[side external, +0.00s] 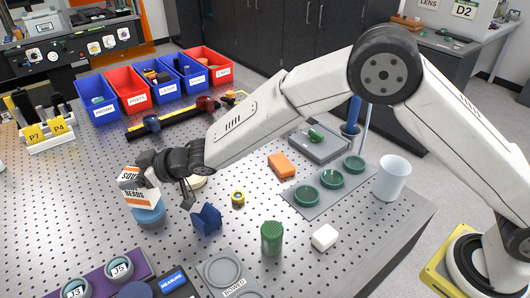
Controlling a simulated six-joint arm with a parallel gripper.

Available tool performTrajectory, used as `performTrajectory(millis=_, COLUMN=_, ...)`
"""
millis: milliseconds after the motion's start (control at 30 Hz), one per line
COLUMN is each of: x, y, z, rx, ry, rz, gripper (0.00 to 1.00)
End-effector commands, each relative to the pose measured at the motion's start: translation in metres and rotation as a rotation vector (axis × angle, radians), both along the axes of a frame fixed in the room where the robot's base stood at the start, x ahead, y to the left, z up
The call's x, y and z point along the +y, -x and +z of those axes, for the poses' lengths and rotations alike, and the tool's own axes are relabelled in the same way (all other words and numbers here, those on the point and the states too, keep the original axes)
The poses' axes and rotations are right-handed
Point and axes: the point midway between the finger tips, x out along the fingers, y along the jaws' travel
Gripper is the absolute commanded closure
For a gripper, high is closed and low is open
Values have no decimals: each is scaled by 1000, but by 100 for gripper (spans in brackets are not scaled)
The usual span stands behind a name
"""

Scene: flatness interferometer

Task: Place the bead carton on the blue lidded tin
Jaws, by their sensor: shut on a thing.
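The blue lidded tin (149,215) is a round blue container on the perforated table. The carton is at the tin's top, slightly left of its middle in the picture. I cannot tell whether the carton's bottom touches the lid or is just above it.
A blue angled block (207,218), a yellow tape roll (238,198) and a green shaker (272,238) stand to the right. A purple rack (103,282) is in front. Red and blue bins (125,89) line the back. Bare perforated table (75,205) lies left of the tin.

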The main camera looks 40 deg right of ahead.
Motion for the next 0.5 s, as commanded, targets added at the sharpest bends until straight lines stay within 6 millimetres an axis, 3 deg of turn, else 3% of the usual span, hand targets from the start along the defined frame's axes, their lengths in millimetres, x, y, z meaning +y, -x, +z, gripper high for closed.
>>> performTrajectory(millis=200, x=0, y=0, z=-18, rx=-1, ry=0, rz=0, gripper=100)
performTrajectory(millis=500, x=0, y=0, z=-18, rx=-3, ry=0, rz=1, gripper=100)
